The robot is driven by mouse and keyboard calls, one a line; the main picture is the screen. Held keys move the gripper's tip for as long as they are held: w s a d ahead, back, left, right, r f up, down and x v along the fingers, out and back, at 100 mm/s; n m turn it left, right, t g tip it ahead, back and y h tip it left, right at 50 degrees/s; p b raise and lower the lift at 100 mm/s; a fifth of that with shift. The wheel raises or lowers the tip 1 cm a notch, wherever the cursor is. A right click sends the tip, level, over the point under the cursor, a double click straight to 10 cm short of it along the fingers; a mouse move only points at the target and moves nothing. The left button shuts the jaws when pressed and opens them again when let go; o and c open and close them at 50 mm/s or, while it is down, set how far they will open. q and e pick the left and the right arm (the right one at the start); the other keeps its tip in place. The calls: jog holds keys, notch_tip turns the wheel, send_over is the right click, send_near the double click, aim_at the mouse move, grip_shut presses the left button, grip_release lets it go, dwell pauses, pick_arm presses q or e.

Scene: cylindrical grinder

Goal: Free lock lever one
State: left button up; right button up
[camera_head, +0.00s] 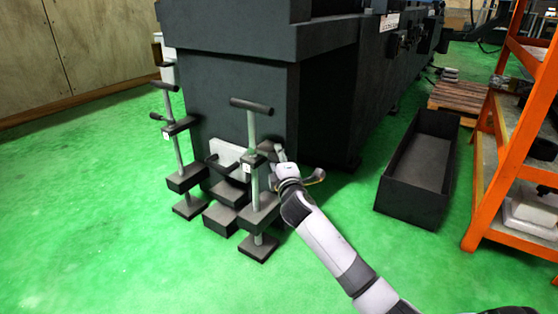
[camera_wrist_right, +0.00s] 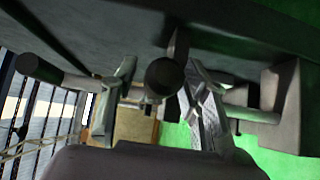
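Two dark stands with grey upright rods and T-handles are at the near end of the machine, a left stand (camera_head: 179,150) and a right stand (camera_head: 252,130). Each has a small dark block with a white tag partway up its rod. No label tells which carries lock lever one. My right gripper (camera_head: 272,156) is beside the right stand's block, and the lever there is mostly hidden. In the right wrist view, my gripper's fingers (camera_wrist_right: 160,108) are apart, with a dark round-ended bar (camera_wrist_right: 165,77) between them; a gap shows at the left finger. My left gripper is not in view.
The large dark machine (camera_head: 240,85) stands directly behind the stands. An empty dark open box (camera_head: 412,205) lies on the green floor to the right, beside an orange shelf (camera_head: 482,170). A wooden pallet (camera_head: 458,97) is behind the box. The front-left floor is clear.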

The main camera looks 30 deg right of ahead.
grip_shut()
dwell(0.3)
dwell(0.4)
